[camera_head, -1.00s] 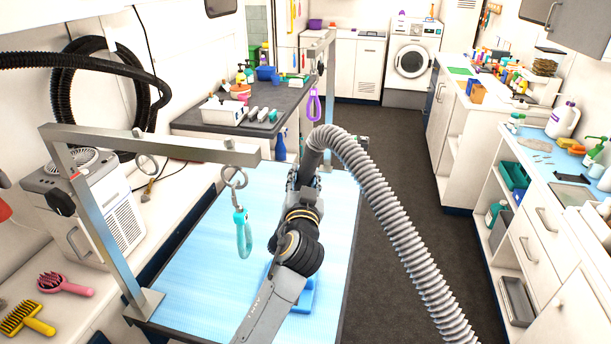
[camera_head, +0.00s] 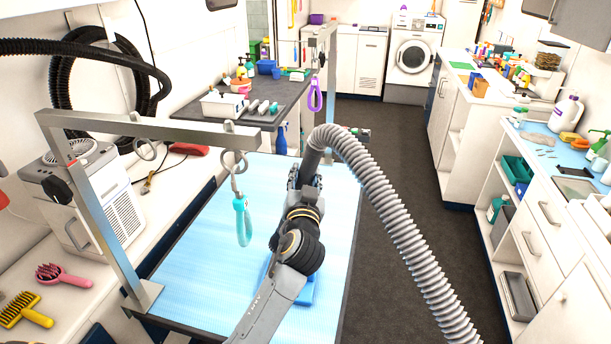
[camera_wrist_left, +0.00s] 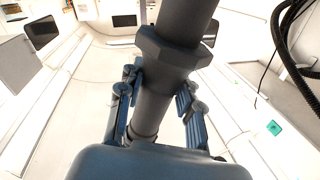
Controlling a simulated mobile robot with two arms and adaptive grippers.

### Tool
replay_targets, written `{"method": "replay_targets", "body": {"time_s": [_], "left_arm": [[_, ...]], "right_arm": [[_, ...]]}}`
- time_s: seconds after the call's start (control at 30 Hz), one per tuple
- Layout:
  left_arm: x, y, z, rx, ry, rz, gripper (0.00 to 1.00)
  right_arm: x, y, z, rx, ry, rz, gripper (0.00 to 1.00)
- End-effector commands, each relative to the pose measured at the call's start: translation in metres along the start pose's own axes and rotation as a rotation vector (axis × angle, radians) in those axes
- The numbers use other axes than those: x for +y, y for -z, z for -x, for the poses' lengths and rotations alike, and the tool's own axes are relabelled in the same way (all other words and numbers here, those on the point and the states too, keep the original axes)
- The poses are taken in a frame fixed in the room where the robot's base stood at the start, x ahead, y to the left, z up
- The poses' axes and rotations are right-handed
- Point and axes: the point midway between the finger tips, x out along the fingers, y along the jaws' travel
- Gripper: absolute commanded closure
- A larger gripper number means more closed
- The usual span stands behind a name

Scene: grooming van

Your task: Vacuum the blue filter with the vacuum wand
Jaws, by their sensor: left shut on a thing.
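My left gripper (camera_head: 305,180) reaches over the blue-matted grooming table and is shut on the grey vacuum wand (camera_head: 315,150), to which a ribbed grey hose is joined. In the left wrist view the two fingers (camera_wrist_left: 160,88) stand on either side of the dark wand (camera_wrist_left: 175,48). The blue filter (camera_head: 302,291) appears as a flat blue piece on the table, largely hidden behind my left arm. The wand's lower end is hidden in the head view, so I cannot tell whether it touches anything. My right gripper is not in view.
A metal grooming frame (camera_head: 150,128) with a hanging teal loop (camera_head: 243,222) stands left of my arm. The ribbed hose (camera_head: 400,235) arcs down to the right over the dark floor. Brushes (camera_head: 62,277) lie on the left counter. The table mat (camera_head: 205,275) is bare to the left.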

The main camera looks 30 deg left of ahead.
Motion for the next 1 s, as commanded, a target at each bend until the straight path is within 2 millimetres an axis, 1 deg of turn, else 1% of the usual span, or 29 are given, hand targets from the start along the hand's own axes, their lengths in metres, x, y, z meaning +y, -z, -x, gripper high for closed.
{"method": "replay_targets", "body": {"time_s": [0.33, 0.47, 0.8, 1.0], "left_arm": [[-0.001, 0.002, 0.0, 0.004, 0.001, 0.0, 1.0], [-0.001, 0.002, 0.004, 0.004, 0.0, 0.001, 1.0], [-0.005, 0.002, 0.032, 0.002, 0.0, 0.0, 1.0], [-0.007, 0.002, 0.042, 0.003, 0.0, 0.001, 1.0]], "right_arm": [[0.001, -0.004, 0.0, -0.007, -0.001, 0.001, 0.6], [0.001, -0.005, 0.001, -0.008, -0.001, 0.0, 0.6], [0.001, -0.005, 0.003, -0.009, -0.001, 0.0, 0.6], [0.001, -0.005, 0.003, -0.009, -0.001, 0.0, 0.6]]}}
